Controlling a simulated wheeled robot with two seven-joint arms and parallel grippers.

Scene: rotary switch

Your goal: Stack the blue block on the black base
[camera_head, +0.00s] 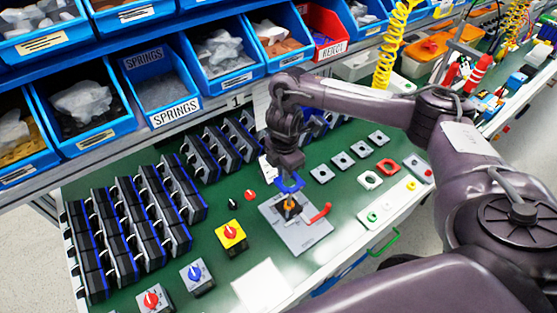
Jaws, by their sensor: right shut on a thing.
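My right gripper (289,176) points down over the grey fixture plate (302,240) near the middle of the green bench. It is shut on a small blue piece (291,186), which could be the blue block. Its shape is partly hidden by the fingers. Just below it, a small orange and dark part (290,205) stands on the plate. I cannot tell whether the two touch. No separate black base is clear to me; black modules with blue edges (140,215) stand in rows at the left. My left gripper is out of view.
Small square plates (344,160) lie behind right. Blue bins (160,88) line the back.

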